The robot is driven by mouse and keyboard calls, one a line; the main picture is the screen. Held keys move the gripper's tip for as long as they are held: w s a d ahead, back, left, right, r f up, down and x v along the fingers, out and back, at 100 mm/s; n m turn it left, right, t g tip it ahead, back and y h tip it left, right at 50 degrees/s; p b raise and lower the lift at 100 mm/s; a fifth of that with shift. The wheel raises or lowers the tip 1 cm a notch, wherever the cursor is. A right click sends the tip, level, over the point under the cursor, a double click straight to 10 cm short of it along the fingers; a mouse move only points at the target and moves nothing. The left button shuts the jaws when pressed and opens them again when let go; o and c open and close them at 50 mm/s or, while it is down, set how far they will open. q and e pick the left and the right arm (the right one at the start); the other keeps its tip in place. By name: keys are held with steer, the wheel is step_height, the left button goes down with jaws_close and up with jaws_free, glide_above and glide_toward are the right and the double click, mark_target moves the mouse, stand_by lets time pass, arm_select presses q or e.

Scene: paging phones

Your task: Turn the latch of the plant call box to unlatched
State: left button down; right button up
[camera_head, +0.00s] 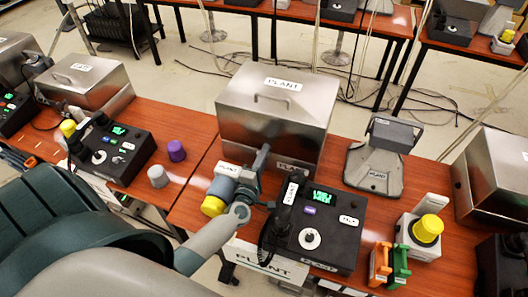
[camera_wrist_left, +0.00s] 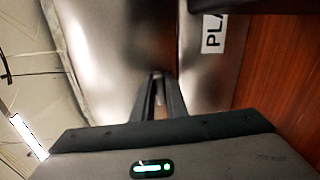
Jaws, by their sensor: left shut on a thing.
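The plant call box (camera_head: 272,118) is a brushed-metal box with a lid handle and "PLANT" labels, standing behind the black desk phone. Its lid looks closed. My left gripper (camera_head: 262,156) reaches to the lower front face of the box, with its fingertips at the metal. In the left wrist view the two narrow fingers (camera_wrist_left: 158,98) are close together against the box front (camera_wrist_left: 115,60), shut on a small part, seemingly the latch. The latch is mostly hidden by the fingers, so its turn angle cannot be told. My right gripper is not in view.
The black phone (camera_head: 318,232) with its handset (camera_head: 282,215) stands just right of my left gripper. A yellow-capped cylinder (camera_head: 213,205) is close on the left. A grey stand (camera_head: 375,170), orange and green items, and a yellow button (camera_head: 427,228) are farther right.

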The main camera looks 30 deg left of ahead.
arm_select(q)
steer(key=shift+m, duration=0.6)
steer(key=c, duration=1.8)
jaws_free()
steer(key=shift+o, duration=0.2)
steer(key=b+v, duration=0.4)
steer(key=v, duration=1.3)
steer(key=shift+s+d, duration=0.2)
